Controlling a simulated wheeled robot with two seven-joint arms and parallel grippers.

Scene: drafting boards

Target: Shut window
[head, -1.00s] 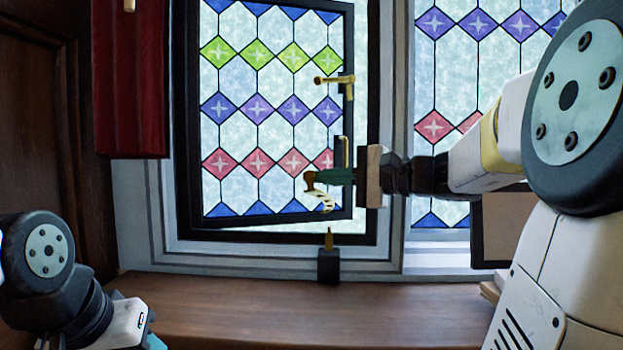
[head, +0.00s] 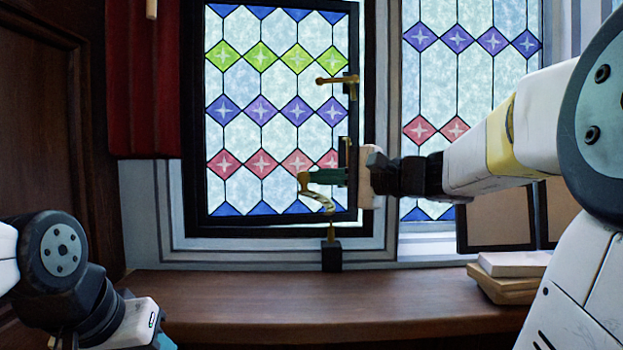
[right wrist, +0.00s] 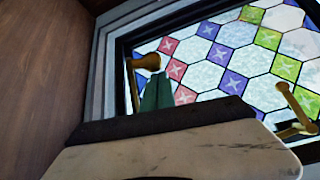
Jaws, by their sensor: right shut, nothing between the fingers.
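The leaded-glass window (head: 270,135) has a dark sash and stands at or very near its frame. Whether it is fully flush I cannot tell. A brass handle (head: 337,80) sits on the sash's right side; it also shows in the right wrist view (right wrist: 294,110). A curved brass stay (head: 328,203) hangs at the lower right of the sash, above a brass peg on a black block (head: 331,256). My right gripper (head: 312,177) is shut and empty, its green fingers in front of the sash, next to the stay's knob (right wrist: 148,62). Contact is unclear.
The wooden sill (head: 300,295) is mostly clear. Stacked books (head: 510,275) lie at its right, before brown panels (head: 500,215). A red curtain (head: 143,90) hangs left of the window. A second patterned pane (head: 470,80) is at the right.

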